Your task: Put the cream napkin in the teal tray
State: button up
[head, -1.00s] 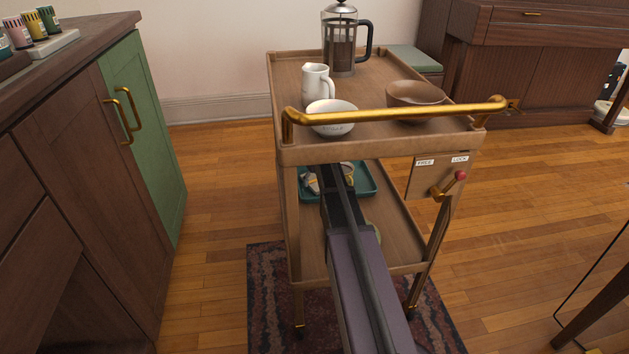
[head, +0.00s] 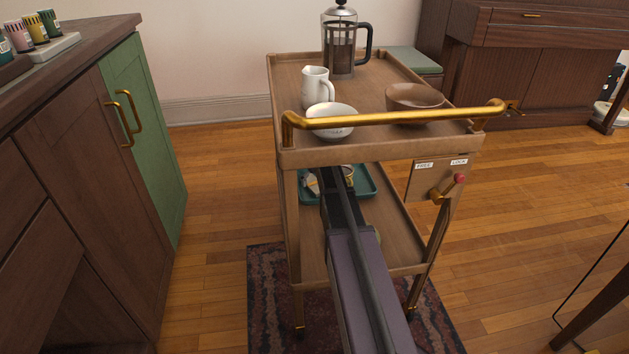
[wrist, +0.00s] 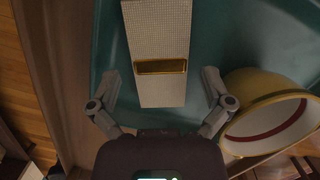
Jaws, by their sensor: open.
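The cream napkin (wrist: 158,35), a pale textured strip with a gold ring (wrist: 160,67) around it, is over the floor of the teal tray (wrist: 108,38) in the wrist view and appears to lie there. My gripper (wrist: 161,82) is open, one finger on each side of the napkin, with gaps between. The teal tray (head: 366,182) is on the cart's lower shelf in the head view. A pale piece of the napkin (head: 312,184) shows left of my arm. My arm and the upper shelf hide my gripper in the head view.
A gold-rimmed cup (wrist: 262,112) is close to my right finger in the wrist view. The cart's upper shelf (head: 300,72), just above my arm, holds a French press (head: 341,50), white jug (head: 316,88), white bowl (head: 331,121) and brown bowl (head: 414,97). A gold handle (head: 400,117) crosses its front.

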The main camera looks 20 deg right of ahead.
aim_at(317, 187)
notch_tip(317, 187, up, 11)
jog(key=s+p, duration=0.1)
jog(key=p, duration=1)
jog(key=shift+s+r, duration=0.15)
jog(key=shift+s, duration=0.2)
jog(key=shift+s+d, duration=0.1)
jog(key=shift+s, duration=0.05)
dwell(0.5)
